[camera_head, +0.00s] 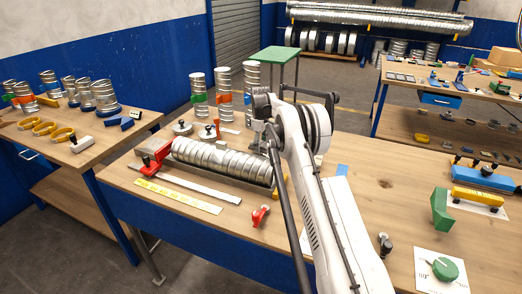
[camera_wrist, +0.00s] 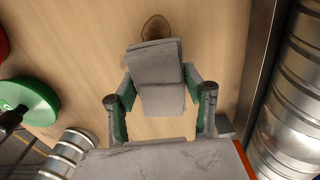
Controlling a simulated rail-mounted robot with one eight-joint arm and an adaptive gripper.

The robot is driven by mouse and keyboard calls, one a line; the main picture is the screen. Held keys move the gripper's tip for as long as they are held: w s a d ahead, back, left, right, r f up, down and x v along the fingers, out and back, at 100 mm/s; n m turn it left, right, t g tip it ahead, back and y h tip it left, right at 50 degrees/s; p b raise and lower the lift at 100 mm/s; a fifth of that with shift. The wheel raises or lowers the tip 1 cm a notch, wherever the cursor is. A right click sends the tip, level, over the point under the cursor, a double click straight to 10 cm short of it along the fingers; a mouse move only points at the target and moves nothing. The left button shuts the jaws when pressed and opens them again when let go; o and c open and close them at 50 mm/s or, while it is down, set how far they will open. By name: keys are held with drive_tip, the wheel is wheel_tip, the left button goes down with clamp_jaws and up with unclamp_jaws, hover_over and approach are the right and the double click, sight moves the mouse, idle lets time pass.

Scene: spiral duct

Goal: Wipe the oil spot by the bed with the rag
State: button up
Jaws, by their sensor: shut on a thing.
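My gripper (camera_wrist: 161,104) is shut on a grey folded rag (camera_wrist: 156,60), which sits between its two green-padded fingers. A round brown oil spot (camera_wrist: 156,27) shows on the wooden table just beyond the rag's far edge in the wrist view; the rag may cover part of it. I cannot tell whether the rag touches the table. The bed (camera_wrist: 257,65) runs along the right of the wrist view with a ribbed metal duct (camera_wrist: 299,95) in it. In the head view the duct (camera_head: 215,158) lies in the bed left of my arm, which hides the spot there.
In the wrist view a green disc (camera_wrist: 30,100) and a metal duct piece (camera_wrist: 68,152) are at the left. In the head view, upright ducts (camera_head: 223,95) stand behind the bed, and a red tool (camera_head: 260,216) and yellow strip (camera_head: 178,196) lie in front.

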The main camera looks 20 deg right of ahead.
sight(260, 143)
drive_tip(key=shift+w+r, duration=0.15)
drive_tip(key=shift+r, duration=0.6)
drive_tip(key=shift+r+p, duration=0.4)
drive_tip(key=shift+r, duration=1.4)
drive_tip(key=shift+a, duration=0.1)
